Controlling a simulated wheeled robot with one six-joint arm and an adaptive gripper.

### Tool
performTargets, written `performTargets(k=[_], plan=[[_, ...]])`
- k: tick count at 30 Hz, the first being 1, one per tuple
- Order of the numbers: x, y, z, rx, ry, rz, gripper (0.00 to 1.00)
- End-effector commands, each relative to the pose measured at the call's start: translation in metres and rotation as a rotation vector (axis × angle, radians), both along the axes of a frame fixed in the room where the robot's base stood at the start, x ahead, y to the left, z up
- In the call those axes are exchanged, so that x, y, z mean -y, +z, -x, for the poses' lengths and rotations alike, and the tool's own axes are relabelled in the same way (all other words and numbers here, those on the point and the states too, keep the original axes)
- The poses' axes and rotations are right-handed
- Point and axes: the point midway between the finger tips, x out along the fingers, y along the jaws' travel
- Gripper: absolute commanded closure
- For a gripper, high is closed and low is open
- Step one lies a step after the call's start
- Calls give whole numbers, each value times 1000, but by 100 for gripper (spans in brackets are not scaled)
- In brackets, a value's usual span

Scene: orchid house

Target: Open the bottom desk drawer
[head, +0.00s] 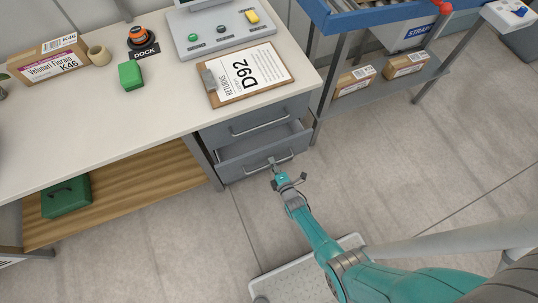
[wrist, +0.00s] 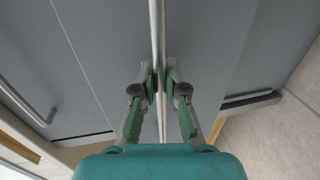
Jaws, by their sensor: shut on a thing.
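The bottom desk drawer (head: 240,169) is grey and stands partly pulled out, with its light interior showing above its front. Its bar handle (head: 289,157) runs across the front. My gripper (head: 273,163) is at the middle of this handle. In the wrist view the handle (wrist: 156,25) is a pale bar running up the picture, and my gripper (wrist: 158,78) is shut on it, one finger on each side. The drawer's grey front (wrist: 205,50) fills much of that view. The drawer's inside is only partly visible.
The upper drawer (head: 255,112) is shut, with its own handle (head: 264,124). The desk top (head: 160,95) holds a clipboard (head: 276,87), a control panel (head: 184,40) and a green block (head: 130,76). A metal rack (head: 390,85) stands at right. Floor in front is clear.

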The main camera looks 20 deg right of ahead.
Motion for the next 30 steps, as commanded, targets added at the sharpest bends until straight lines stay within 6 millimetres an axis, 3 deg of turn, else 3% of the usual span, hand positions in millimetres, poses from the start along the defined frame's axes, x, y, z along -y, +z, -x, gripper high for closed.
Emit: performTargets(k=[1, 6, 15, 21, 30], plan=[[0, -2, 18, -4, -1, 0, 100], [0, -2, 72, -6, -1, 0, 100], [0, -1, 161, -4, -2, 0, 100], [0, -1, 200, -4, -2, -1, 100], [0, -1, 225, -3, -2, -1, 100]])
